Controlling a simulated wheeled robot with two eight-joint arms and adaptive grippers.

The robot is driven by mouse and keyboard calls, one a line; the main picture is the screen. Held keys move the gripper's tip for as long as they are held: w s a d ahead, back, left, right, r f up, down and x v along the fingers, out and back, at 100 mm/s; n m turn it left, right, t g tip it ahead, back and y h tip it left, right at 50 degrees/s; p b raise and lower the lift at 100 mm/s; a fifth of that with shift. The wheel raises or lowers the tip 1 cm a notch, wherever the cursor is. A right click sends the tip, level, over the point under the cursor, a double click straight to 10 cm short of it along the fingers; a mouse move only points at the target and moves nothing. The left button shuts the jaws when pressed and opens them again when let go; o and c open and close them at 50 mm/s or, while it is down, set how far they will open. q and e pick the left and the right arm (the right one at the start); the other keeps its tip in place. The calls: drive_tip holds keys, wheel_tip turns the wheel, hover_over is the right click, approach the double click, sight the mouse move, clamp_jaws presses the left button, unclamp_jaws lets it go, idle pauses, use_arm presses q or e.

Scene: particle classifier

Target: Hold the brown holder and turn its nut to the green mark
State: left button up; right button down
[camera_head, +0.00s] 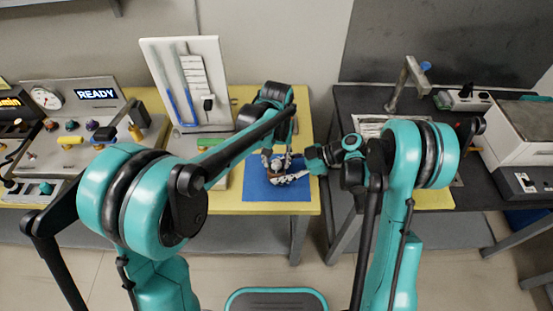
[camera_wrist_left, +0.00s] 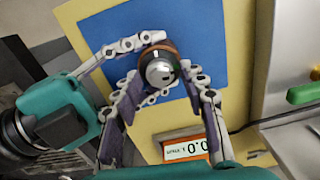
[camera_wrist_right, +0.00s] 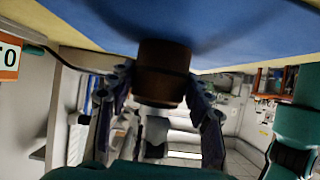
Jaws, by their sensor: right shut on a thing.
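The brown holder (camera_wrist_right: 162,72) stands on the blue mat (camera_head: 275,190) and sits between the fingers of my right gripper (camera_wrist_right: 163,95), which is shut on it. In the head view the holder is mostly hidden by the grippers. I cannot make out the green mark clearly.
An orange-framed digital display (camera_wrist_left: 186,148) stands beside the mat on the yellow table (camera_head: 237,207). A white panel (camera_head: 190,80) stands at the back left, near a control console (camera_head: 75,115). A dark table (camera_head: 345,105) is at the right.

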sight(277, 162)
use_arm(q)
drive_tip(key=shift+r, duration=0.1)
wheel_tip(277, 162, up, 12)
idle(0.6)
use_arm(e)
drive_tip(key=c, duration=0.6)
unclamp_jaws()
